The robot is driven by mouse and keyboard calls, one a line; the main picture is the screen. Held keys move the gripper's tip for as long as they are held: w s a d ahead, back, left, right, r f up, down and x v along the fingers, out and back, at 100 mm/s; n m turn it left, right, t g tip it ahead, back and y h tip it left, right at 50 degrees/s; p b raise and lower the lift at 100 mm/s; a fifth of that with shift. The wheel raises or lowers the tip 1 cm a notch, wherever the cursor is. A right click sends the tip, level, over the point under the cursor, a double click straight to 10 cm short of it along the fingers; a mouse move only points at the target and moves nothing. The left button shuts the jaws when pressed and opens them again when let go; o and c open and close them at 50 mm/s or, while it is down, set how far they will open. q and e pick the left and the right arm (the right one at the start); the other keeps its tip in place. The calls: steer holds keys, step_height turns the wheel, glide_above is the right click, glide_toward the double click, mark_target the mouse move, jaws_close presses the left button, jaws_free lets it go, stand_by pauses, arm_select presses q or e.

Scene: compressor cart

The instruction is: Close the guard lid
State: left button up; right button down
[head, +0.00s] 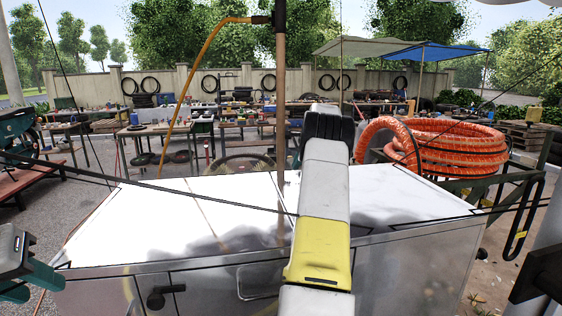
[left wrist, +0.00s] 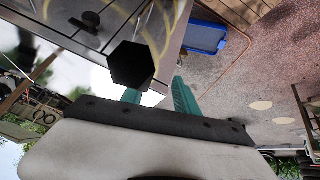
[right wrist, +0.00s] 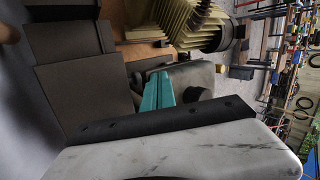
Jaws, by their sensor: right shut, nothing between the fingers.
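A broad pale metal panel with dark edges, which looks like the guard lid (head: 150,220), spans the middle of the head view. Its tilt is hard to judge. Below its near edge is a grey front face with a black latch (head: 163,295). My right arm reaches across the panel, and its gripper is hidden in the head view. In the right wrist view my right gripper (right wrist: 158,90) is shut and empty near the ribbed yellow compressor cylinder (right wrist: 180,22). My left gripper (head: 30,282) is open and empty at the panel's left; its fingers also show in the left wrist view (left wrist: 158,98).
A thin post (head: 280,130) with an orange hose (head: 195,75) rises behind the panel. Orange coiled hose (head: 435,145) lies on a rack at the right. Cluttered benches (head: 160,128) stand further back. A blue tray (left wrist: 205,38) lies on the ground. Open paving shows at left.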

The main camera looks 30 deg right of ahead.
steer(key=shift+w+f, duration=0.25)
steer(key=shift+f, duration=0.25)
steer(key=shift+r, duration=0.1)
steer(key=v, duration=0.7)
steer(key=shift+s+r, duration=0.15)
steer(key=shift+s, duration=0.05)
steer(key=shift+s, duration=0.15)
